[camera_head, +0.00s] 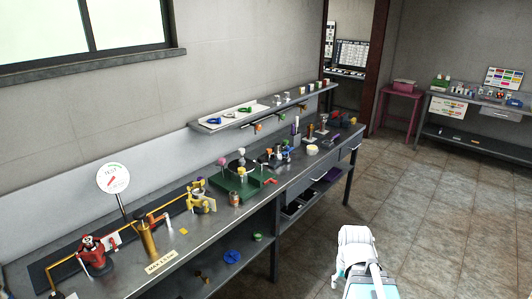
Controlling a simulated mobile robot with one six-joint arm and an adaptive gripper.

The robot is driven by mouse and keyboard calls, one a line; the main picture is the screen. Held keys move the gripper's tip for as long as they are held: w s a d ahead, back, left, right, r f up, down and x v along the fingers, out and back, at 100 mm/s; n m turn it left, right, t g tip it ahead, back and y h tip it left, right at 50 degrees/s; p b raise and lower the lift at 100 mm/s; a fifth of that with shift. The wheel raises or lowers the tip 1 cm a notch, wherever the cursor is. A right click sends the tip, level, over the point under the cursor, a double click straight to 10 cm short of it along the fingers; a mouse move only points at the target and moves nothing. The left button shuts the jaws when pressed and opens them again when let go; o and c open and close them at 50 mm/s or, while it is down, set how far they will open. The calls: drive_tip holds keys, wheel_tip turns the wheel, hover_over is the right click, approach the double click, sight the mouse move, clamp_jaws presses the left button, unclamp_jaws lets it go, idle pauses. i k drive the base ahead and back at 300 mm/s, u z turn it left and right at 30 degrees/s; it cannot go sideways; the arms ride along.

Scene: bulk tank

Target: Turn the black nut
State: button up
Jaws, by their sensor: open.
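I cannot pick out the black nut for certain at this distance. A dark part (241,152) shows above the green box (238,190) on the long metal bench, but it is too small to tell what it is. Other small dark parts stand farther along the bench among the fittings. My white and pale blue arm (357,248) shows at the bottom, on the floor side of the bench and apart from it. I see no gripper fingers in this view.
The metal bench (215,225) runs from lower left to the back, crowded with a red valve (95,252), a brass cylinder (147,238), a round gauge (113,178) and several fittings. A wall shelf (260,112) hangs above. The tiled floor (440,215) at right is clear.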

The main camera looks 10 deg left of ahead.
sight(261, 160)
drive_tip(key=i, duration=1.05)
drive_tip(key=u, duration=1.15)
